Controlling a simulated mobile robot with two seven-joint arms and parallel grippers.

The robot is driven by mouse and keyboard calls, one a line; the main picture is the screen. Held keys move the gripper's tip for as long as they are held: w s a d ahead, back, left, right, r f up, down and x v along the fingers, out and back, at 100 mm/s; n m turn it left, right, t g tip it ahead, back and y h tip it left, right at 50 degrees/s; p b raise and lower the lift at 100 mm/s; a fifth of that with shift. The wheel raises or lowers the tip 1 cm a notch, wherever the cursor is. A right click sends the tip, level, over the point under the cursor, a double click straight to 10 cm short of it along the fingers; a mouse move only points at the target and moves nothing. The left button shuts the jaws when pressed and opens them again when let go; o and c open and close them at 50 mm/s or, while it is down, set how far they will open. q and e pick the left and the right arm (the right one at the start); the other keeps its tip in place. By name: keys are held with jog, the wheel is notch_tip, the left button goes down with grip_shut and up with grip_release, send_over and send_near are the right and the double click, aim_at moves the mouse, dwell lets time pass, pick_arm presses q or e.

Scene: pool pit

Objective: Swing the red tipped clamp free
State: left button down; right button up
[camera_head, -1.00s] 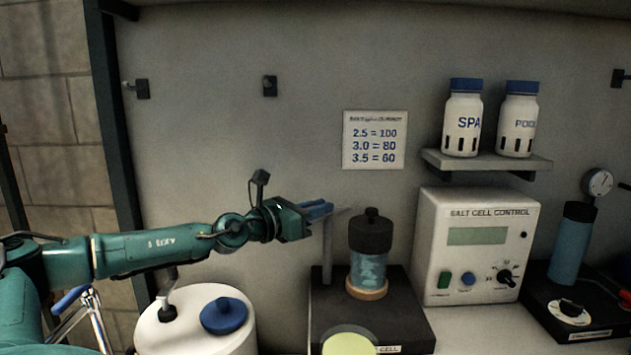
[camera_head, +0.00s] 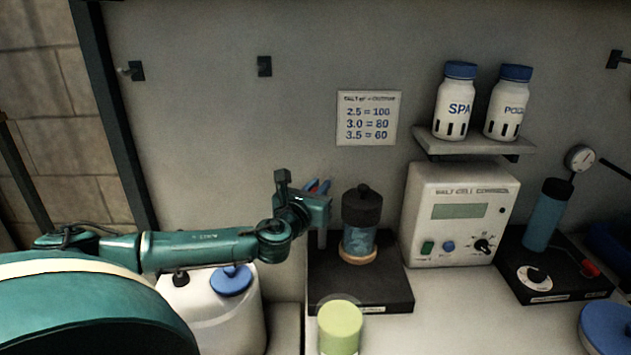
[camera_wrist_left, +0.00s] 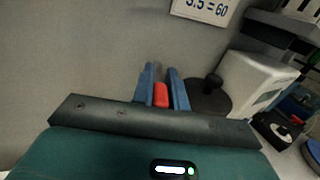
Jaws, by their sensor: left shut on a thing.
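My left gripper (camera_head: 318,187) is at the left of the salt cell, beside its black cap. Its blue fingers are shut on the red tip of the clamp, which shows between them in the left wrist view (camera_wrist_left: 161,95). The clamp's grey post (camera_head: 321,239) rises from the black base behind my gripper. The rest of the clamp's arm is hidden by the gripper and fingers. The salt cell (camera_head: 359,240), a clear bluish cylinder with a black knobbed cap, stands upright on the base. Its cap also shows in the left wrist view (camera_wrist_left: 209,98), right of the fingers. My right gripper is not in view.
The salt cell control box (camera_head: 460,215) stands right of the cell. A shelf (camera_head: 474,146) with two white bottles is above it. A pale green-yellow cylinder (camera_head: 340,328) stands in front of the base. A white jug (camera_head: 215,315) is below my left arm.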

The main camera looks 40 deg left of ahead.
pick_arm(q)
jog(key=y, duration=0.1)
jog(key=n+y, duration=0.1)
jog(key=n+g+y, duration=0.1)
jog(key=shift+w+d+r, duration=0.15)
jog(key=shift+d, duration=0.1)
jog(key=shift+d+n+g+y, duration=0.1)
jog(key=shift+n+g+y, duration=0.35)
jog(key=shift+y, duration=0.25)
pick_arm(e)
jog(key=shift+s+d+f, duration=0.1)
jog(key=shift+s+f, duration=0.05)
pick_arm(q)
jog(key=c, duration=1.4)
grip_release()
jog(key=shift+d, duration=0.1)
jog(key=b+v, duration=0.2)
jog(key=v, duration=1.1)
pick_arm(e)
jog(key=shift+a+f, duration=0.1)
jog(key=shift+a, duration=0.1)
